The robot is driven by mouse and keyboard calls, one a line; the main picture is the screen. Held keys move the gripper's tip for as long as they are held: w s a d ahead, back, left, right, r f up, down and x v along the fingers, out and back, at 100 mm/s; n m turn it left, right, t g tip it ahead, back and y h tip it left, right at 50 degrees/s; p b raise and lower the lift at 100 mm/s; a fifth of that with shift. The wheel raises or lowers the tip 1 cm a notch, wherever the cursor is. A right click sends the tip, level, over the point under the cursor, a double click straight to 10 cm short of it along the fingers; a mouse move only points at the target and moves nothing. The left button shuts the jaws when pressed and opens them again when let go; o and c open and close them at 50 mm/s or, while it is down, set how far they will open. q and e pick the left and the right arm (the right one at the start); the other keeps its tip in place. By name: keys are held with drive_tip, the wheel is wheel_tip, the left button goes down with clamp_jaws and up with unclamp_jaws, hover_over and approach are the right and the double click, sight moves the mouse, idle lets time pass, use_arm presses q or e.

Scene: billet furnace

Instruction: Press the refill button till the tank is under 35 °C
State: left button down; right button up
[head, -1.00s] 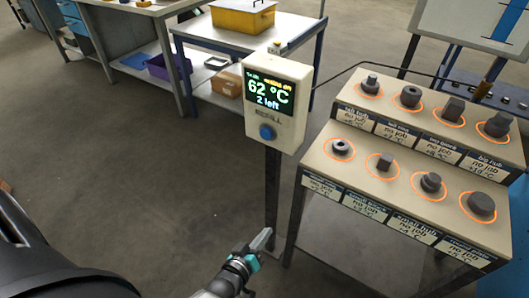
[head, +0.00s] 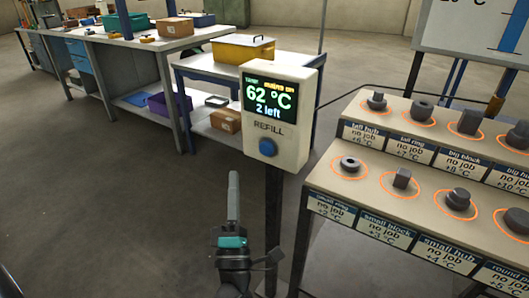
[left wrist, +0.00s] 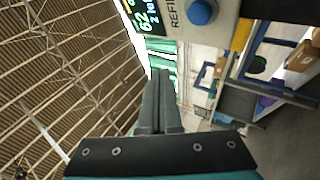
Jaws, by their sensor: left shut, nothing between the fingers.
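The refill box (head: 290,118) is a cream panel on a dark post. Its screen (head: 269,95) reads 62 °C and "2 left". The blue refill button (head: 267,147) sits below the word REFILL; it also shows at the top of the left wrist view (left wrist: 201,12). My left gripper (head: 233,178) is shut and empty, fingers pointing up, to the left of and below the button in the head view. In the left wrist view the closed fingers (left wrist: 160,80) are apart from the button. My right gripper is not in view.
A two-tier stand (head: 330,179) at the right holds several dark metal parts in orange rings, with "no job" labels. Behind are a workbench (head: 130,40) and a table with a yellow box (head: 243,47). Open floor (head: 100,180) lies at the left.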

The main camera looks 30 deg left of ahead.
use_arm(q)
drive_tip(key=shift+w, duration=0.1)
drive_tip(key=b, duration=0.3)
approach(266, 148)
drive_tip(key=w+a+r, duration=0.2)
drive_tip(key=a+r, duration=0.2)
drive_tip(key=shift+w+d, duration=0.1)
drive_tip(key=shift+w, duration=0.45)
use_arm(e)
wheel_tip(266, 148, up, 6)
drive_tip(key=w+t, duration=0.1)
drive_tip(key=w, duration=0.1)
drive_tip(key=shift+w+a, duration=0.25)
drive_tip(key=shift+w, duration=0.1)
use_arm(q)
drive_tip(key=shift+w, duration=0.15)
idle(0.4)
drive_tip(key=shift+w+b, duration=0.25)
drive_tip(key=shift+b, duration=0.05)
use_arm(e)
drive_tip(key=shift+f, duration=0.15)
